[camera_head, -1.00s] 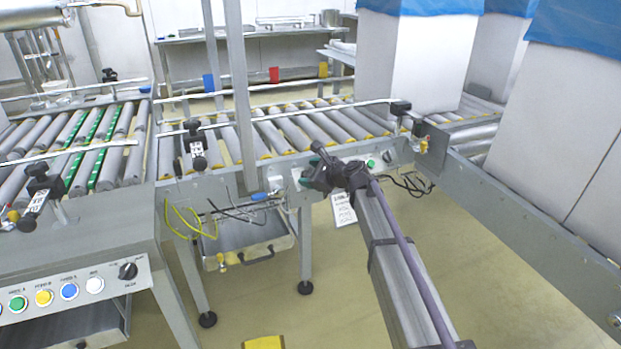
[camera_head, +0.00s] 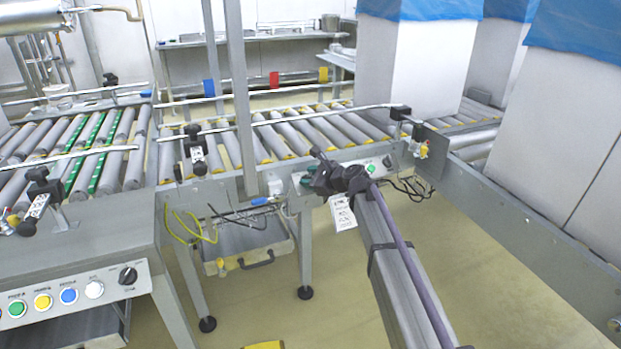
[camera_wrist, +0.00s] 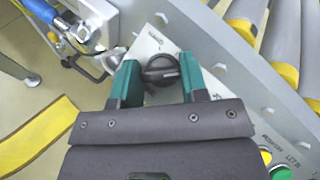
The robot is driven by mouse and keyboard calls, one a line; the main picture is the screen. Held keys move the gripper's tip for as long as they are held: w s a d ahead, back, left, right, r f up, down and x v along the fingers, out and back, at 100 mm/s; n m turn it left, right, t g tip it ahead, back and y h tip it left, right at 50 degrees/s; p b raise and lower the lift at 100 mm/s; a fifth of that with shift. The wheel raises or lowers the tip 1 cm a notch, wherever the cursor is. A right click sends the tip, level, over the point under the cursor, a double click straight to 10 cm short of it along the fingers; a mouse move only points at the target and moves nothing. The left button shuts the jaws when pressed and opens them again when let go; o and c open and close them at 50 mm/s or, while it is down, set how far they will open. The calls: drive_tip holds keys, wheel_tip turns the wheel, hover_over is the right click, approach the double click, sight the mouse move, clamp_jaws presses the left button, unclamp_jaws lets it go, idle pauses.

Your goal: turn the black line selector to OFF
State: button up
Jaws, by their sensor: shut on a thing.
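The black line selector (camera_wrist: 160,70) is a round knob with a raised grip bar on a light panel in the wrist view. My gripper (camera_wrist: 159,78) has its green fingers on either side of the knob and is shut on it. The bar lies roughly crosswise, from finger to finger. The printed labels around the knob are partly covered and too small to read surely. In the head view my gripper (camera_head: 308,181) is at the front panel of the middle conveyor, and it hides the knob there.
A green button (camera_wrist: 281,172) sits along the same panel, lower right in the wrist view. A blue-handled valve (camera_wrist: 42,10) and pipe fittings are at upper left. Conveyor rollers (camera_wrist: 284,40) lie beyond the panel. Another black knob (camera_head: 128,275) is on the left panel.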

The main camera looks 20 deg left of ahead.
drive_tip(key=shift+r+n, duration=0.1)
drive_tip(key=shift+n, duration=0.3)
drive_tip(key=n+g+h+p, duration=0.1)
drive_tip(key=n+g+p, duration=0.1)
drive_tip(key=n+g, duration=0.1)
drive_tip(key=shift+w+r+n+p, duration=0.15)
drive_tip(key=shift+n+p, duration=0.25)
drive_tip(key=shift+n, duration=0.5)
drive_tip(key=shift+n+g+h+p, duration=0.8)
drive_tip(key=shift+n+g+p, duration=0.1)
drive_tip(key=shift+n, duration=0.8)
drive_tip(key=shift+f, duration=0.2)
drive_tip(key=o, duration=0.9)
